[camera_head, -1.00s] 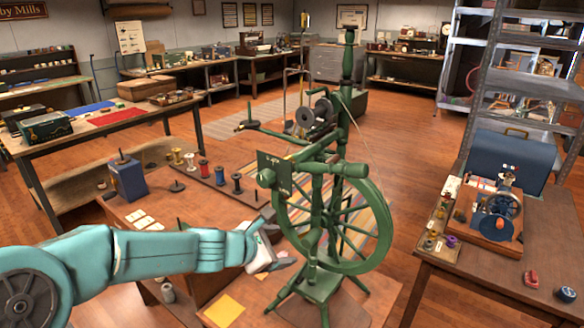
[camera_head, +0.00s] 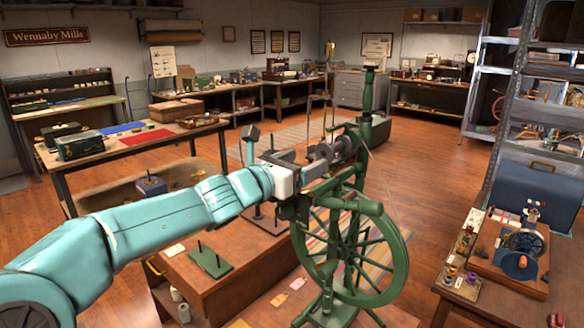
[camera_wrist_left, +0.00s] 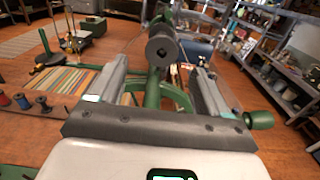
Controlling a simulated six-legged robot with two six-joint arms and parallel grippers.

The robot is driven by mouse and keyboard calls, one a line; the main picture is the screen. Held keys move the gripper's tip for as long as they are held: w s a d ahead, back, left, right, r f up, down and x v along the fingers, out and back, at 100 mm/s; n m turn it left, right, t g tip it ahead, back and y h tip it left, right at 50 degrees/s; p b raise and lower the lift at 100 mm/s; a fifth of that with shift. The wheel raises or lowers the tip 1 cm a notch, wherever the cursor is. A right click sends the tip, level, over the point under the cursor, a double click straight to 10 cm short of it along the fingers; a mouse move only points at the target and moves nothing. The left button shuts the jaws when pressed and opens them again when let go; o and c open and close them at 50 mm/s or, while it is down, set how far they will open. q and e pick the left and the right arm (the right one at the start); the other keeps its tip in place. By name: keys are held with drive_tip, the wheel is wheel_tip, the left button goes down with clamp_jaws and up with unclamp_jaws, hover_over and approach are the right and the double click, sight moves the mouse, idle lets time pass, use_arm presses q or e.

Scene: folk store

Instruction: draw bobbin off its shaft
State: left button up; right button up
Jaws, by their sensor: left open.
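My right gripper is out of view.
A small green peg board (camera_head: 210,260) lies on the table below my left arm. Spools (camera_wrist_left: 22,101) show at the left of the wrist view. A second table (camera_head: 470,285) with a small machine stands at right, by a metal shelf. Open floor lies behind the wheel.

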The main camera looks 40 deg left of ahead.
sight(323, 154)
use_arm(q)
drive_tip(key=shift+w+d, duration=0.15)
drive_tip(key=shift+w, duration=1.35)
drive_tip(key=shift+w+d, duration=0.15)
drive_tip(key=shift+w, duration=1.35)
drive_tip(key=c, duration=0.8)
drive_tip(key=shift+s+a+b, duration=0.15)
drive_tip(key=shift+s+b, duration=0.35)
drive_tip(key=shift+s, duration=1.9)
drive_tip(key=shift+s+a, duration=0.1)
drive_tip(key=shift+s, duration=1.2)
drive_tip(key=shift+s+a, duration=0.2)
drive_tip(key=shift+s, duration=2.4)
